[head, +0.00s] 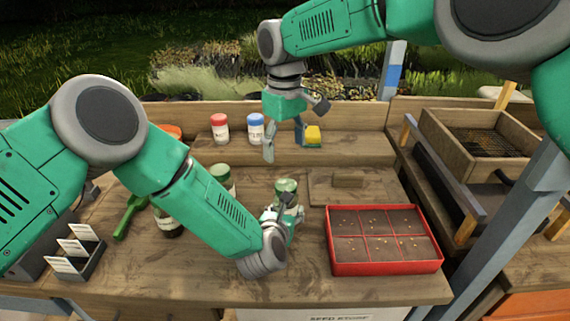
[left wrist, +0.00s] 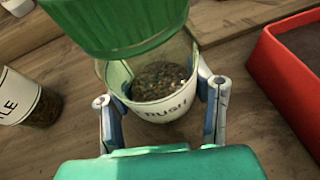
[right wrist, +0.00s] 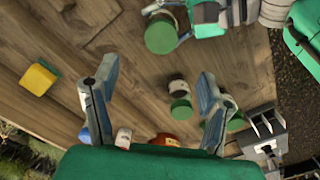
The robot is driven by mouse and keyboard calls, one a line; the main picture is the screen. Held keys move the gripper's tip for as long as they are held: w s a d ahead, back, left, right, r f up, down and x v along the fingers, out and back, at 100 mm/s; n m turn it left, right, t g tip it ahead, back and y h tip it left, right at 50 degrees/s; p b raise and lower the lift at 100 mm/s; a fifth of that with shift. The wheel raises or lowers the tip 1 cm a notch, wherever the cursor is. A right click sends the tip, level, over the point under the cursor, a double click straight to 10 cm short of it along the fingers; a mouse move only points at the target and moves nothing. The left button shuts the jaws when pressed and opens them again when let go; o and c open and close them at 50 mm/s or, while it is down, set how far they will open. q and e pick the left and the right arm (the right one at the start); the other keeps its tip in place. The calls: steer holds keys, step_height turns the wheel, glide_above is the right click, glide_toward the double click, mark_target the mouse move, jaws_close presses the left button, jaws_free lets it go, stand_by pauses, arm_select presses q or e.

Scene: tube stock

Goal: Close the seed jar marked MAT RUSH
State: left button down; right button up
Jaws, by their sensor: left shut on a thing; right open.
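The jar marked RUSH (left wrist: 165,105) is clear, with a white label band and dark seeds inside. Only RUSH is readable. A green lid (left wrist: 115,20) is at its top; I cannot tell whether it is fully seated. In the head view the green lid (head: 286,185) shows above my left gripper (head: 288,217), near the middle of the table. My left gripper (left wrist: 163,108) is shut on the jar, one finger on each side. My right gripper (head: 287,141) is open and empty, above the back of the table. In the right wrist view the green lid (right wrist: 160,36) is beyond its fingers.
A red seed tray (head: 385,268) stands right of the held jar. Another green-lidded jar (head: 221,172) stands to its left, near a green trowel (head: 130,216). Red-lidded (head: 220,128) and blue-lidded (head: 256,128) jars and a yellow block (head: 313,136) are at the back.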

steer(key=shift+r, duration=0.65)
arm_select(q)
steer(key=c, duration=0.6)
jaws_free()
steer(key=shift+c, duration=0.2)
steer(key=v, duration=1.1)
steer(key=shift+s+a+r, duration=0.1)
steer(key=shift+s+a, duration=0.05)
steer(key=shift+s, duration=0.25)
